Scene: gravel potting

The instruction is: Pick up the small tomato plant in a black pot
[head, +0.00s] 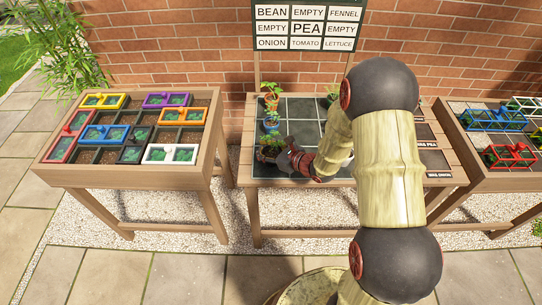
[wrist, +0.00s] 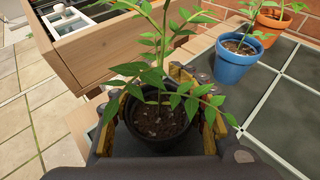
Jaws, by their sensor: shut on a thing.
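The small tomato plant in a black pot (wrist: 155,135) stands between the fingers of my gripper (wrist: 160,112) in the wrist view, green leaves rising above dark soil. My gripper is shut on the black pot, with a yellow-padded finger at each side. In the head view the plant (head: 268,150) is at the front left of the middle table's dark tiled top, and my gripper (head: 284,158) reaches it from the right. Whether the pot still touches the tiles cannot be told.
A blue pot (wrist: 236,62) and a terracotta pot (wrist: 272,24) with plants stand behind, along the tiles' left edge. A left planter table (head: 135,170) holds coloured frames. A sign board (head: 306,28) stands at the back. My arm hides much of the middle table (head: 257,184).

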